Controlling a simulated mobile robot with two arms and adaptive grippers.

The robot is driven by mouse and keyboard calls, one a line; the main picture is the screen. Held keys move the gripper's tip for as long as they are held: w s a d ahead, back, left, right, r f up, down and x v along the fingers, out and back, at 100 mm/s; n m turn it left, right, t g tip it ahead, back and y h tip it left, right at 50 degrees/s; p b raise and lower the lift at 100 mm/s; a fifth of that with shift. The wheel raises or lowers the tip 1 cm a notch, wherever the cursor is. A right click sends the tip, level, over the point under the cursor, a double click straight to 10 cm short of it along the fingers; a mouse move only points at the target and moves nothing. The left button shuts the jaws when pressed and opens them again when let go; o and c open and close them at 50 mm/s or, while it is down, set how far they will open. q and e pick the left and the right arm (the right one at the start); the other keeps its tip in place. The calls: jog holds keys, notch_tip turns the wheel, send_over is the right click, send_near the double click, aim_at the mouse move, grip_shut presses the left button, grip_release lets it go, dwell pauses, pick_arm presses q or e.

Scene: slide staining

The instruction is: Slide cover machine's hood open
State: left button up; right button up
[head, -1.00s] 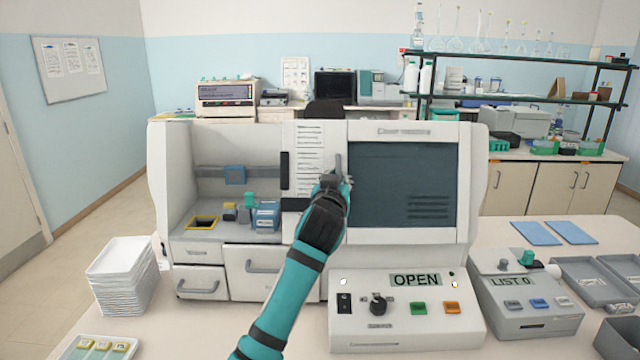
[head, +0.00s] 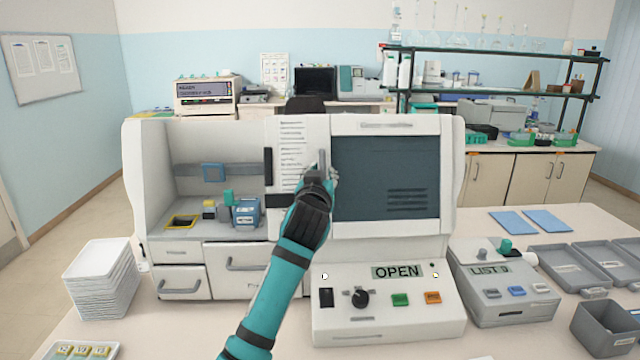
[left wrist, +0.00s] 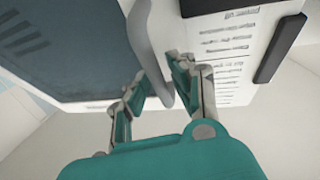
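The cover machine (head: 385,125) is a large white cabinet on the table. Its left bay (head: 210,150) stands open, showing a blue block (head: 246,212) and a yellow-edged slot (head: 183,222). The right side has a dark window (head: 385,178). The upright grey hood handle (head: 322,160) sits by the window's left edge, and it also shows in the left wrist view (left wrist: 148,42). My left gripper (head: 321,172) is at this handle; in the left wrist view its fingers (left wrist: 156,72) close in on both sides of it. My right gripper is out of view.
A control box reading OPEN (head: 388,310) stands before the machine, with a LIST 0 box (head: 505,290) to its right. White trays (head: 103,285) are stacked at left. Grey bins (head: 605,325) and blue mats (head: 512,222) lie at right.

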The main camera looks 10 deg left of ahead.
pick_arm(q)
jog(key=s, duration=1.1)
jog(key=shift+s+d, duration=0.35)
jog(key=shift+f, duration=0.1)
